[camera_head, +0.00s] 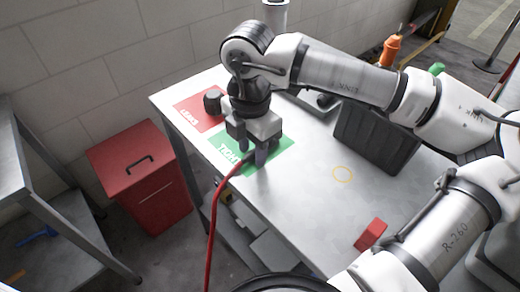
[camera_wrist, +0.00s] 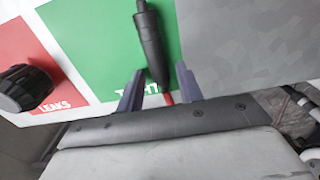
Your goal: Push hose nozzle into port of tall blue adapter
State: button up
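A black hose nozzle (camera_wrist: 150,45) with a red hose (camera_wrist: 168,98) at its rear lies over the green "TIGHT" area (camera_wrist: 85,30) in the wrist view. My gripper (camera_wrist: 159,68) has a finger on each side of the nozzle, with narrow gaps showing, so it looks open around it. In the head view my gripper (camera_head: 258,160) is low over the green area (camera_head: 282,158), and the red hose (camera_head: 212,220) hangs off the table's front edge. The nozzle is mostly hidden there. I cannot make out a tall blue adapter in either view.
A black knobbed part (camera_head: 213,101) sits on the red "LEAKS" area (camera_head: 188,112), left of my gripper. A dark case (camera_head: 375,135) and a red block (camera_head: 370,234) are on the grey table (camera_head: 300,225). A red bin (camera_head: 145,175) stands on the floor at left.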

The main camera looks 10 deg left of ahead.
aim_at(253, 152)
grip_shut()
jog(key=shift+r+p, duration=1.65)
jog(key=shift+r, duration=1.9)
jog(key=shift+d, duration=0.1)
